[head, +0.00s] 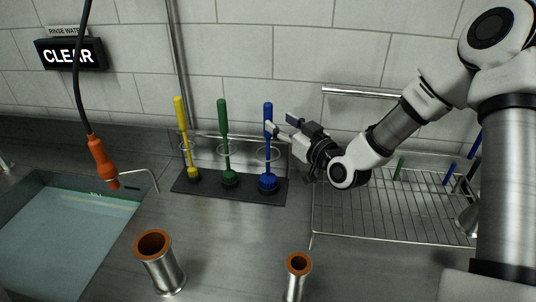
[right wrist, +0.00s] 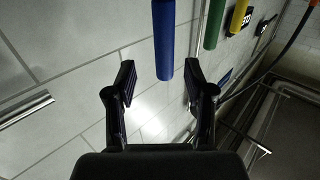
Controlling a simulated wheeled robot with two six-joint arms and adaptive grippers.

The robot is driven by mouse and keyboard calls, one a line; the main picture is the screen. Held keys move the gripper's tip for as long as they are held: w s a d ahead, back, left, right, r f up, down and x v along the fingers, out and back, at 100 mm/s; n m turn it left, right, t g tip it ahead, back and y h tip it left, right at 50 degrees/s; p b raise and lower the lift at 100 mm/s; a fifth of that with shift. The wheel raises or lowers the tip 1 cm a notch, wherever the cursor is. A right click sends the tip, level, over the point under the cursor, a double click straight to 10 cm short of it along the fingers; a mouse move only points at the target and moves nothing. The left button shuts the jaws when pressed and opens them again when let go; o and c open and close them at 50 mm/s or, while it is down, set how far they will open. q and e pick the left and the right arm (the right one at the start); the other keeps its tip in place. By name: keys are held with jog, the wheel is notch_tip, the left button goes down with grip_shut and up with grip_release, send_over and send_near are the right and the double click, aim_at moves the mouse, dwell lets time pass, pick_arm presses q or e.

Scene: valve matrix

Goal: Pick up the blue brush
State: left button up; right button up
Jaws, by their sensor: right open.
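The blue brush (head: 268,150) stands upright in a ring of the rack, its wide base on the dark mat at the right end of the row. My right gripper (head: 281,123) comes in from the right near the top of its handle. In the right wrist view the blue handle (right wrist: 164,45) reaches down to between the two open fingers of my right gripper (right wrist: 160,82), apart from both. My left gripper does not show.
A green brush (head: 224,140) and a yellow brush (head: 184,135) stand to its left on the same mat (head: 205,190). Behind is a tiled wall. A wire drying rack (head: 380,215) lies to the right. Two metal cylinders (head: 163,270) stand in front, and a water-filled sink (head: 70,240) is at left.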

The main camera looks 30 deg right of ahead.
aim_at(271, 116)
jog(key=shift+w+a+r+p, duration=0.6)
jog(key=shift+w+a+p, duration=0.15)
jog(key=shift+w, duration=0.1)
jog(key=w, duration=0.1)
jog(key=w+f, duration=0.1)
jog(key=w, duration=0.1)
jog(key=shift+w+d+p, duration=0.2)
jog(key=shift+p, duration=0.2)
jog(key=shift+w+f, duration=0.1)
jog(key=shift+w, duration=0.2)
jog(key=shift+s+a, duration=0.1)
jog(key=shift+s, duration=0.15)
jog(key=shift+c, duration=0.7)
jog(key=shift+s+r, duration=0.15)
jog(key=shift+r, duration=0.1)
jog(key=c, duration=0.5)
grip_shut()
jog(key=shift+f, duration=0.1)
